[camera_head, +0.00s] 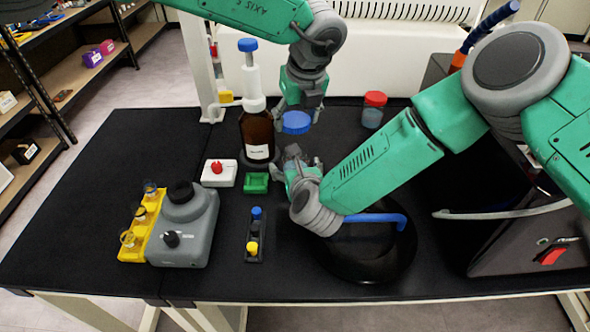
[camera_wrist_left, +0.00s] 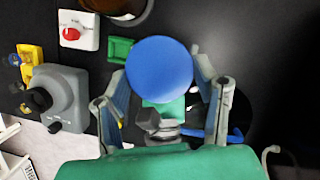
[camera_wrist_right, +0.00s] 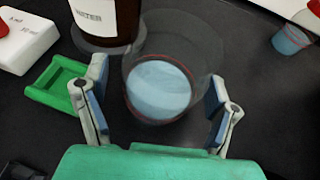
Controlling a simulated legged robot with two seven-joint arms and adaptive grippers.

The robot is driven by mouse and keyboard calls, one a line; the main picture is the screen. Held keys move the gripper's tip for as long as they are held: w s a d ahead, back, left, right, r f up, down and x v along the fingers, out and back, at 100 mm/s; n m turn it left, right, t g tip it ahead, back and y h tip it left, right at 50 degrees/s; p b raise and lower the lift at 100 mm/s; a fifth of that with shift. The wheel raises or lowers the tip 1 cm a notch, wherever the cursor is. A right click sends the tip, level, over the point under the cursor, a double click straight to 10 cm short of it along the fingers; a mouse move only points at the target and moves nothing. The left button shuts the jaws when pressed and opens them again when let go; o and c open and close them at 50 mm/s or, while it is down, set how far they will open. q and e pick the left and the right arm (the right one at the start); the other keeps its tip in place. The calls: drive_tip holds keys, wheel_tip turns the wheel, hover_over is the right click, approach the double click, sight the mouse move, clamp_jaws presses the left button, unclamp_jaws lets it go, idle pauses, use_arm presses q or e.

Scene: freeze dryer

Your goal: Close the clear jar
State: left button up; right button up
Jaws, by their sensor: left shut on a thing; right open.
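The blue lid (camera_head: 296,123) is held by my left gripper (camera_head: 300,108); in the left wrist view the lid (camera_wrist_left: 159,69) sits between the two fingers (camera_wrist_left: 160,85). The clear jar (camera_wrist_right: 160,88) shows in the right wrist view, open at the top with pale blue contents. My right gripper (camera_head: 303,160) is open, its fingers (camera_wrist_right: 160,105) on either side of the jar's near part. In the head view the lid and right gripper largely hide the jar. The lid is above the right gripper; its exact height over the jar is unclear.
A brown bottle (camera_head: 257,132) with a blue-topped dispenser stands close left of the jar. A green holder (camera_head: 256,184) and white device (camera_head: 219,173) are nearby. A red-capped jar (camera_head: 373,112) stands behind right. A black round object (camera_head: 370,258) lies under my right arm.

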drive_tip(key=shift+w+f, duration=0.1)
drive_tip(key=shift+w, duration=0.1)
use_arm(q)
drive_tip(key=shift+d, duration=0.1)
use_arm(e)
drive_tip(key=shift+d, duration=0.1)
drive_tip(key=c, duration=1.8)
use_arm(q)
drive_tip(key=shift+f, duration=2.4)
drive_tip(key=shift+f, duration=0.1)
drive_tip(key=shift+f, duration=0.8)
drive_tip(key=shift+f, duration=0.55)
use_arm(e)
clamp_jaws()
